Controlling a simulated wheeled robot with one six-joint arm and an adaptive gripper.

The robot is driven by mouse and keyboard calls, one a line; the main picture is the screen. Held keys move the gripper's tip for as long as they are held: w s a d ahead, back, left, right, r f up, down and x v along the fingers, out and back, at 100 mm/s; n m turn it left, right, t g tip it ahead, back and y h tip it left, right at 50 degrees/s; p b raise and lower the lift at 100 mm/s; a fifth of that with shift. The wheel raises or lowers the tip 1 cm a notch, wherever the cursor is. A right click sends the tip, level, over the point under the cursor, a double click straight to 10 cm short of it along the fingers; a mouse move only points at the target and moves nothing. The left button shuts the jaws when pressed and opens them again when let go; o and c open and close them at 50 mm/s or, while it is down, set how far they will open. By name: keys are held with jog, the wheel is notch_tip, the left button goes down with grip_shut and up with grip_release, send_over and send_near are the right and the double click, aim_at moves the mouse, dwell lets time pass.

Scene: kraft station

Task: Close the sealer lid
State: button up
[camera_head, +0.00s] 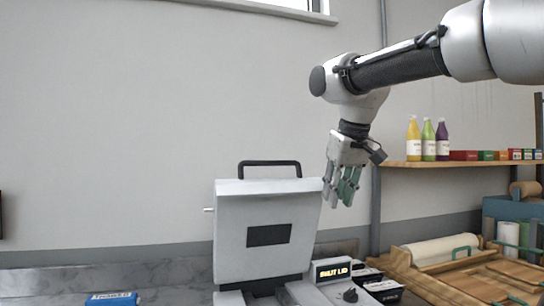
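The sealer (230,298) stands on the counter at the lower middle. Its pale grey lid (265,212) is raised and stands nearly upright, with a dark rectangular panel on its face. A black bar handle (269,164) runs along the lid's top edge. A small display beside it (332,271) reads "SHUT LID". My gripper (341,200) points down just right of the lid's upper right corner in the picture, with green on its fingers. It holds nothing that I can see. The angle does not show clearly how far apart the fingers are.
A wooden shelf (450,164) at the right holds several bottles and small boxes. Below it are a paper roll (438,250) and a slatted wooden board (490,277). Dark boxes (383,290) lie right of the sealer. A blue packet (111,299) lies on the left counter.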

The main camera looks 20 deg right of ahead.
jog(key=w+a+r, duration=0.1)
jog(key=w+r, duration=0.2)
jog(key=w+a+r, duration=0.1)
jog(key=w+r, duration=0.1)
jog(key=r, duration=0.1)
jog(key=w+a+r, duration=0.2)
jog(key=w+r, duration=0.1)
jog(key=r, duration=0.1)
jog(key=shift+w, duration=0.35)
grip_shut()
jog(key=w+a+r, duration=0.7)
jog(key=w+r, duration=0.1)
jog(key=r, duration=0.1)
notch_tip(320, 180, down, 10)
jog(key=t, duration=0.1)
jog(key=shift+w+d+r, duration=0.15)
